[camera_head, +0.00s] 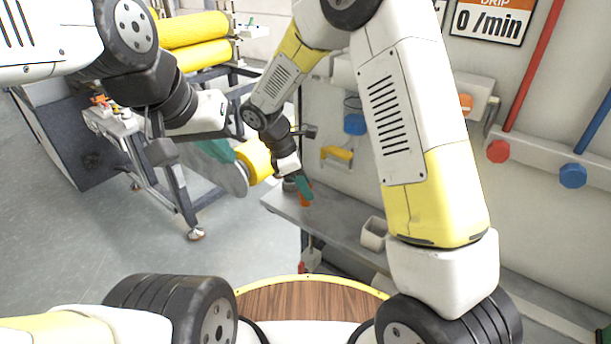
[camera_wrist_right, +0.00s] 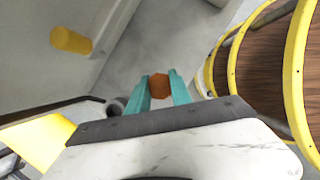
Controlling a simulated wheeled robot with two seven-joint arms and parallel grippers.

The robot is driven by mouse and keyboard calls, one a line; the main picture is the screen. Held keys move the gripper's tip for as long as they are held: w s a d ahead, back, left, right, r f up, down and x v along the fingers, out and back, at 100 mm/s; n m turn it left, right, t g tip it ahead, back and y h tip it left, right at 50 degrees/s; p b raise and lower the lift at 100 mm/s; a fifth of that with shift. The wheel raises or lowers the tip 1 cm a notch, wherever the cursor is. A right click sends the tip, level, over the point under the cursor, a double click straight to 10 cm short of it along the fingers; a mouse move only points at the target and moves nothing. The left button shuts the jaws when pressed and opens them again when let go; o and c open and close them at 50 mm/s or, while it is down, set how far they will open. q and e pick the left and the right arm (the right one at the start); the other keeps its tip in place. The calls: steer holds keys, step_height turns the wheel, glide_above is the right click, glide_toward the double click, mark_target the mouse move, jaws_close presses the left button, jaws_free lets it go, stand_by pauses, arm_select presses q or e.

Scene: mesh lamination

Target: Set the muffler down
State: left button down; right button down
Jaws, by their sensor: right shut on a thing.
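My right gripper (camera_head: 304,188) has teal fingers and is over the grey shelf (camera_head: 338,226) in the head view. It is shut on a small orange piece, which I take as the muffler (camera_head: 305,201). In the right wrist view the muffler (camera_wrist_right: 158,88) shows as an orange hexagonal end between the fingertips of the right gripper (camera_wrist_right: 160,86). I cannot tell whether it touches the shelf. My left gripper (camera_head: 212,145) is at the left, in front of the roller machine; its finger opening is not clear.
The roller machine with yellow rolls (camera_head: 194,30) stands at the left. Red (camera_head: 498,151) and blue (camera_head: 573,175) knobs are on the right wall. The grey floor (camera_head: 80,225) is open at lower left.

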steer(key=shift+s+f, duration=0.25)
steer(key=shift+f, duration=0.85)
steer(key=shift+f, duration=0.1)
steer(key=c, duration=1.2)
jaws_free()
steer(key=shift+o, duration=0.3)
steer(key=v, duration=1.2)
